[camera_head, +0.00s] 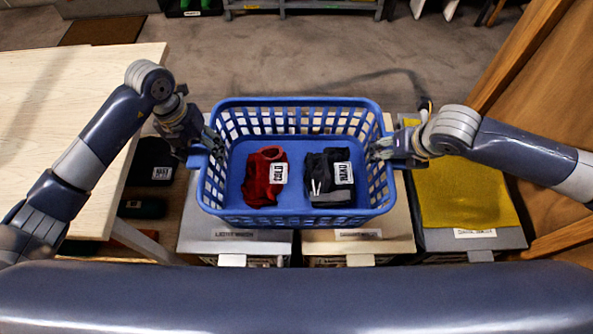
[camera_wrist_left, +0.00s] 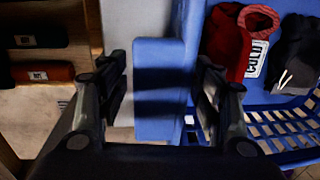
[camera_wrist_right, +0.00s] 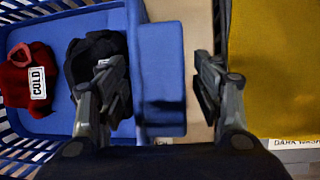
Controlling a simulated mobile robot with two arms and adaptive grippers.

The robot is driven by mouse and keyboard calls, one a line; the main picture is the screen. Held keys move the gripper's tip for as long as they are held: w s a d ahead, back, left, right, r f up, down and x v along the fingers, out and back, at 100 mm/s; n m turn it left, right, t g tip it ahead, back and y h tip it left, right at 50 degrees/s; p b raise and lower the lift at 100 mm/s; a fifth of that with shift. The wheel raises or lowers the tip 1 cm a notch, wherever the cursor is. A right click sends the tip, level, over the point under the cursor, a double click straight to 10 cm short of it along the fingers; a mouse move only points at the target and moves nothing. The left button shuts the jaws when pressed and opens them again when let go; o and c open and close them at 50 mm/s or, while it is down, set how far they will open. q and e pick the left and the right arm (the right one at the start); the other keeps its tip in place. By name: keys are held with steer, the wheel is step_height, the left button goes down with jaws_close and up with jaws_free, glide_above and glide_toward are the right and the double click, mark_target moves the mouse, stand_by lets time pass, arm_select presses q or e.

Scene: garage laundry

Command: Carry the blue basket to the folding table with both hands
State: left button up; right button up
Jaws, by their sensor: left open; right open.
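The blue basket (camera_head: 300,221) is in the middle of the head view, above the lidded bins, with a red garment (camera_head: 264,176) tagged COLD and a dark garment (camera_head: 328,178) with a white tag inside. My left gripper (camera_head: 203,147) is at its left side; in the left wrist view its open fingers stand either side of the left handle tab (camera_wrist_left: 158,55). My right gripper (camera_head: 384,152) is at its right side; in the right wrist view its open fingers stand either side of the right handle tab (camera_wrist_right: 162,60). The pale wooden folding table (camera_head: 60,95) is at the left.
Pale-topped bins (camera_head: 235,245) are under the basket, and a bin with a yellow top (camera_head: 460,195) is to the right. A wooden panel (camera_head: 545,110) stands at the far right. A metal rack (camera_head: 300,5) is at the back, with open floor before it. The table's visible top is clear.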

mark_target(198, 147)
arm_select(q)
jaws_close()
arm_select(e)
jaws_close()
arm_select(q)
steer(key=shift+r, duration=0.15)
arm_select(e)
steer(key=shift+r, duration=0.15)
